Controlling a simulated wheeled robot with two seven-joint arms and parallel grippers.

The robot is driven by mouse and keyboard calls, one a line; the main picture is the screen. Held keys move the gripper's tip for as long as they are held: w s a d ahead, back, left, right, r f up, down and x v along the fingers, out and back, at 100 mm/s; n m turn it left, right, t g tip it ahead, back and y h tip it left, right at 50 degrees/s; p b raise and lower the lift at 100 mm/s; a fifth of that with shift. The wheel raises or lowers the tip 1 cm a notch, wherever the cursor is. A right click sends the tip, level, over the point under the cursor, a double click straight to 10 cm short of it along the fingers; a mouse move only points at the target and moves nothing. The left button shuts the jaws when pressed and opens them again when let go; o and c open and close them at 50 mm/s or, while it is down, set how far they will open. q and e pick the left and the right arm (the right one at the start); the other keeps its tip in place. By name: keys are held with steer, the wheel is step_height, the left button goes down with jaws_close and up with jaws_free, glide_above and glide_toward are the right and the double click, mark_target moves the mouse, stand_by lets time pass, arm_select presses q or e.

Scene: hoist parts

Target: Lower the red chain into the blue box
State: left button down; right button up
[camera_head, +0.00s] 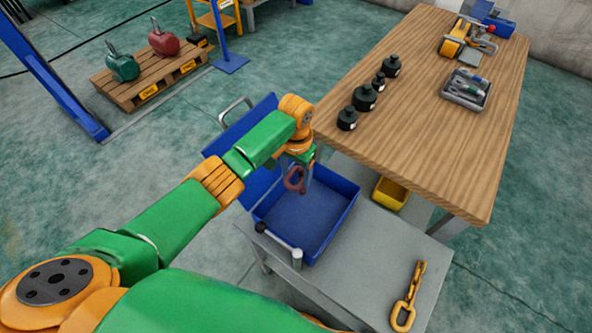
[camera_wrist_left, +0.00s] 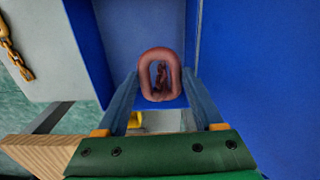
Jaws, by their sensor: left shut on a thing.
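The red chain (camera_head: 294,180) hangs from my left gripper (camera_head: 304,168) over the blue box (camera_head: 307,223). In the left wrist view the chain's top link (camera_wrist_left: 160,52) sits between the two grey fingers of the left gripper (camera_wrist_left: 160,84), which is shut on it. Darker lower links show through that link's opening. The box's blue wall (camera_wrist_left: 86,40) also shows there. The box is open, with bare floor visible. I cannot tell whether the chain's lower end touches the floor. My right gripper is not in view.
The box stands on a grey cart (camera_head: 385,262) with a yellow chain (camera_head: 408,297) at its right. A wooden table (camera_head: 440,140) with several black weights (camera_head: 364,97) stands close behind. A raised blue panel (camera_head: 240,125) stands behind my arm.

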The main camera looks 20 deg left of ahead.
arm_select(q)
step_height(320, 180, down, 7)
steer(key=b, duration=0.5)
jaws_free()
steer(key=shift+r, duration=0.1)
step_height(320, 180, up, 7)
steer(key=shift+p, duration=0.45)
steer(key=shift+s, duration=0.15)
stand_by(0.4)
